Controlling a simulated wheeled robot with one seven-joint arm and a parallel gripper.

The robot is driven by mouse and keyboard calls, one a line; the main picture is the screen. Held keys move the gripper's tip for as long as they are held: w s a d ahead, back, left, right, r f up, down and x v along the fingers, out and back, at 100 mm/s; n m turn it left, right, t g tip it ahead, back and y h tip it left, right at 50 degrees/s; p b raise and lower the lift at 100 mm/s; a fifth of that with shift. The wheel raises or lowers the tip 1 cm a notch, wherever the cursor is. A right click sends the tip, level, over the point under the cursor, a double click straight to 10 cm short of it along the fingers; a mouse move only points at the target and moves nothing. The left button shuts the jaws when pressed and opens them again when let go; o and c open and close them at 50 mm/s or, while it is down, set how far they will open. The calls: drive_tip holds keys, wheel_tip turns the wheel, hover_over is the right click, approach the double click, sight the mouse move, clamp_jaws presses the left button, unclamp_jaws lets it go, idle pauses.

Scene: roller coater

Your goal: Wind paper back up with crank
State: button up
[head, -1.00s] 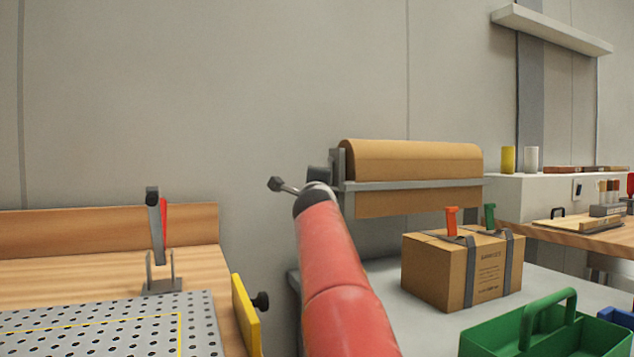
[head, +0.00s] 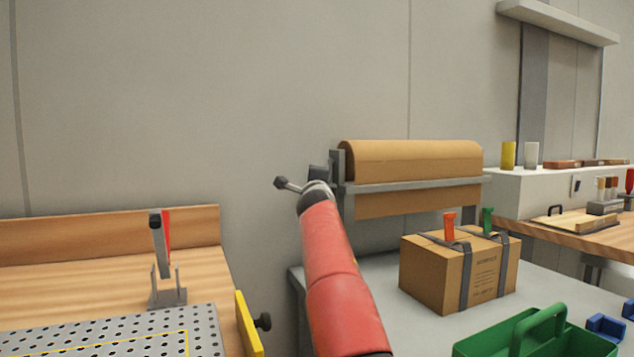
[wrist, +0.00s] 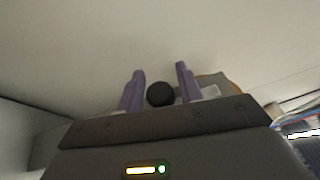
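A crank with a dark knob (head: 281,183) sticks out to the left of the roll's left end. My red arm covers part of the crank, and my gripper is hardly visible in the head view. In the wrist view, my gripper's purple fingers (wrist: 160,70) are open on either side of the dark round knob (wrist: 160,94). Narrow gaps show between the knob and the fingers. The roll's end shows behind the right finger.
A strapped cardboard box (head: 435,275) and a green tote (head: 515,340) stand on the grey table below the roll. A wooden bench (head: 90,275) with a clamp (head: 163,260) is at left. The wall left of the crank is clear.

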clamp_jaws()
drive_tip(key=shift+s+d+r+g, duration=0.1)
drive_tip(key=shift+s+d+g, duration=0.1)
drive_tip(key=shift+g, duration=0.1)
drive_tip(key=c, duration=0.7)
unclamp_jaws()
drive_tip(key=shift+s+d+f+n+g+p, duration=0.15)
drive_tip(key=shift+s+n+g, duration=0.15)
drive_tip(key=shift+g, duration=0.25)
drive_tip(key=shift+s+a+f+n+g+p, duration=0.1)
drive_tip(key=shift+s+n+g+p, duration=0.05)
drive_tip(key=shift+n+g, duration=0.35)
clamp_jaws()
drive_tip(key=o, duration=1)
unclamp_jaws()
drive_tip(key=shift+s, duration=0.1)
